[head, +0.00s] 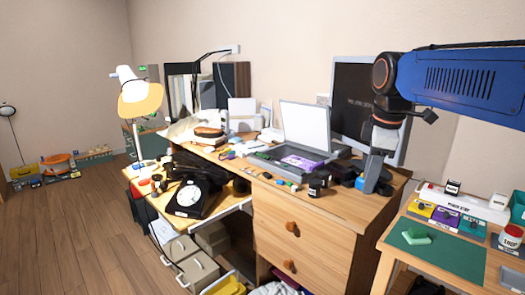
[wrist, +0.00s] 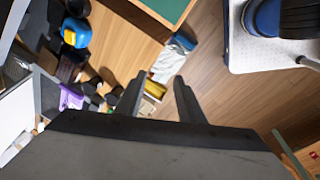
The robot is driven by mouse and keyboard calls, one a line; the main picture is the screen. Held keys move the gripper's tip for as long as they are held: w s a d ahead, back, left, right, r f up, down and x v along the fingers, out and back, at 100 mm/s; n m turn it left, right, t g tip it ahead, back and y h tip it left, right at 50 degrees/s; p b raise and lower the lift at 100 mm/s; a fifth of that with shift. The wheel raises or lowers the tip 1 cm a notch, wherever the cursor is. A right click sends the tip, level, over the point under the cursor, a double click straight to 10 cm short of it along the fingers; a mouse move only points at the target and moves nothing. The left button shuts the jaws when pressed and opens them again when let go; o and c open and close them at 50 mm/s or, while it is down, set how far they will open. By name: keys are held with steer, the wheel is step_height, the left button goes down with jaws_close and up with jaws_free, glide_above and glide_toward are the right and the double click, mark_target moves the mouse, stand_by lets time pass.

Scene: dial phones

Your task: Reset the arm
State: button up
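My arm (head: 465,80) is blue and reaches in from the upper right in the head view. Its wrist bends down over the right end of the wooden desk (head: 335,205). My gripper (head: 372,188) points downward there; whether it touches the desk top I cannot tell. In the wrist view the two dark fingers of my gripper (wrist: 158,82) stand apart with nothing between them. A black dial phone (head: 195,195) sits on the lower pull-out shelf at the left of the desk, well away from my gripper.
A side table with a green mat (head: 450,255) is at the lower right. A lamp (head: 138,95) stands at the left. The wooden floor (head: 70,235) at the left is largely clear.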

steer(key=s+d+f+m+t, duration=0.2)
steer(key=s+f+m, duration=1.1)
steer(key=s+f, duration=0.6)
steer(key=shift+s+d+f+m, duration=0.3)
steer(key=shift+s+m, duration=0.1)
steer(key=shift+s, duration=0.35)
steer(key=shift+c, duration=0.3)
